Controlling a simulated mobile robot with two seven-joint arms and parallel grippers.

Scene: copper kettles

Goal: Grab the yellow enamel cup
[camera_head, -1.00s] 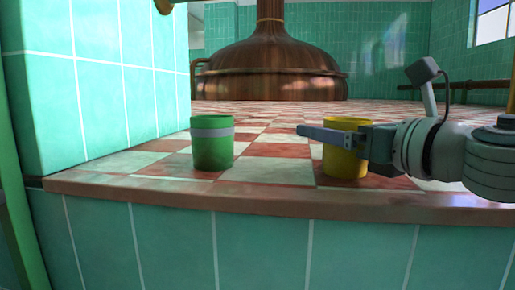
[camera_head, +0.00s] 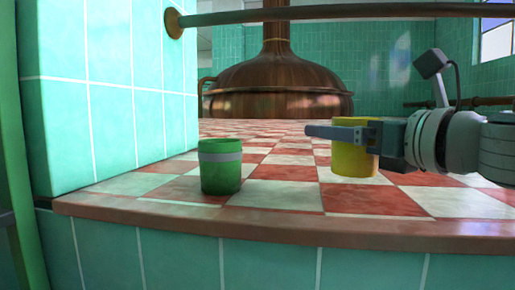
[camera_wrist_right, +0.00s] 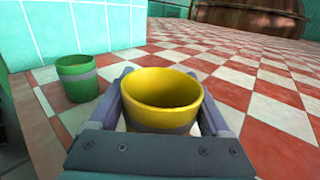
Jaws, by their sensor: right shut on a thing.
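The yellow enamel cup (camera_head: 354,162) is on the right in the head view, with a grey band around it. My right gripper (camera_head: 318,131) reaches in from the right and is shut on the cup, one finger across its near side. The cup is upright and appears raised a little above the checkered counter. In the right wrist view the cup (camera_wrist_right: 161,92) sits between the two fingers, open top showing and empty inside. Its lower part is hidden there by the gripper body. My left gripper is not in view.
A green cup (camera_head: 220,172) with a grey band stands on the checkered counter (camera_head: 280,197) to the left of the yellow cup. A tiled wall (camera_head: 105,90) rises at the left. A rail (camera_head: 330,13) crosses above. A large copper kettle (camera_head: 277,88) stands behind.

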